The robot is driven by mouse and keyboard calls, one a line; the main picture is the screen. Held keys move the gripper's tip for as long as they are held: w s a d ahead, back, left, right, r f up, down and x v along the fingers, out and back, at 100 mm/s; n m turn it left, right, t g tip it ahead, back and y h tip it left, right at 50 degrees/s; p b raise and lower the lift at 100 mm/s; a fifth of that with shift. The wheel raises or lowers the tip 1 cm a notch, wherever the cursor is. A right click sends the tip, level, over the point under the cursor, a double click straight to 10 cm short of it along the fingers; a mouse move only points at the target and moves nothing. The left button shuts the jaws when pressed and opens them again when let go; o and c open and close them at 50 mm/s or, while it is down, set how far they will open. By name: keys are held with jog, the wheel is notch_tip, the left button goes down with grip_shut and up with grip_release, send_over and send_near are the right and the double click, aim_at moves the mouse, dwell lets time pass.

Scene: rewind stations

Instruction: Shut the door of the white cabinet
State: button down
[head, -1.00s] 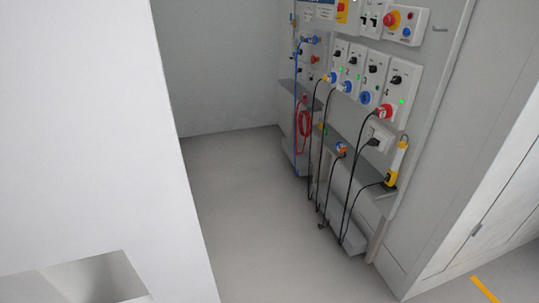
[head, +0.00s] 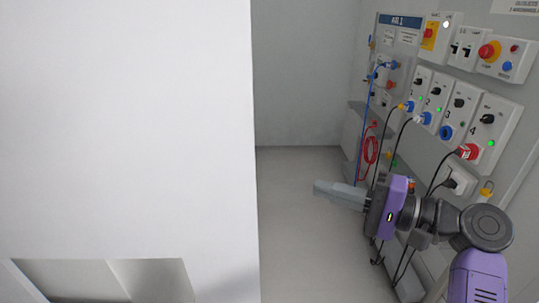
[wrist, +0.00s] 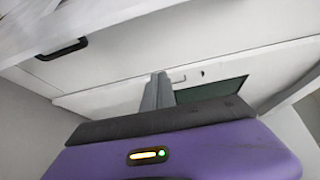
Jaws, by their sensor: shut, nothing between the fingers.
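A large plain white panel (head: 125,130) fills the left of the head view, with an upright right edge. It looks like part of the white cabinet, but I cannot tell whether it is the door or a side. My gripper (head: 318,188) is right of that edge, with its fingers together and pointing left, apart from the panel in the picture. In the wrist view, the closed fingers (wrist: 157,88) point at white panels. One white panel (wrist: 110,55) carries a black handle (wrist: 62,47). Whether the fingers touch anything is unclear. No hinge is visible.
A wall station (head: 440,110) with switches, plugs and hanging cables stands at the right, close behind my arm. A recess (head: 100,280) shows at the lower left. Grey floor (head: 300,235) lies clear between the white panel and the station.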

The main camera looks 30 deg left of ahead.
notch_tip(320, 180, up, 10)
jog(key=s+a+n+g, duration=0.1)
jog(key=s+n+g, duration=0.1)
jog(key=n+g, duration=0.15)
jog(key=s+a+p, duration=0.2)
jog(key=s+a, duration=0.4)
jog(key=a, duration=0.1)
jog(key=shift+a+p, duration=0.15)
jog(key=shift+p, duration=0.25)
jog(key=shift+s+f+g, duration=0.1)
jog(key=shift+g, duration=0.15)
